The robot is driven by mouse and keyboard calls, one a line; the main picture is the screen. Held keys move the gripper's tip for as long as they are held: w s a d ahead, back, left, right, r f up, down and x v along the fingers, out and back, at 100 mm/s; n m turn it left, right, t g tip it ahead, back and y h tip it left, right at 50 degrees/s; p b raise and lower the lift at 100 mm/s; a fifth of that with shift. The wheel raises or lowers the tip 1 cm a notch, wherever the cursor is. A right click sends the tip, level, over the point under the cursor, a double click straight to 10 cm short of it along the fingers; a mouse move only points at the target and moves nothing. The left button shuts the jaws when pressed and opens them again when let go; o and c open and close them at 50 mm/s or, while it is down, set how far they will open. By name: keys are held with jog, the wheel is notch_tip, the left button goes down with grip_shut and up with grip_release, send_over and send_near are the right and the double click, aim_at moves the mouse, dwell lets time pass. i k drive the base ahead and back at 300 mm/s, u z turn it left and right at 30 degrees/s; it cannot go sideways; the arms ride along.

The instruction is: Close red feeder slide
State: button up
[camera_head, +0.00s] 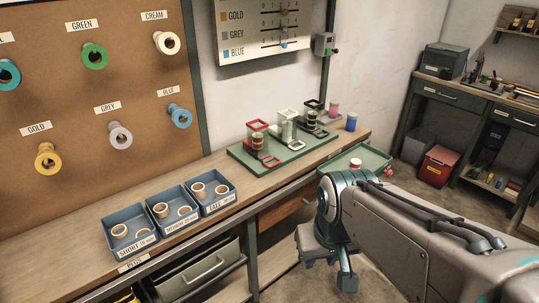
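The red feeder (257,136) stands at the left end of a green base plate (240,155) on the workbench. Its red slide (271,161) sticks out at the front right of the feeder, low on the plate, with a ring-like end. My gripper (346,282) is at the lower middle, in front of the bench and apart from the feeder. It points downward, and I cannot make out its finger gap. Nothing is visibly held.
A pale feeder (287,128) and a black feeder (313,115) stand right of the red one. A green tray (375,158) holds a red-and-white item. Blue bins (128,243) with rings sit left on the bench. Coloured spools hang on the board behind.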

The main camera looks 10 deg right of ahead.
aim_at(261, 155)
jog(key=u, duration=0.4)
jog(key=i, duration=0.95)
jog(key=z, duration=0.55)
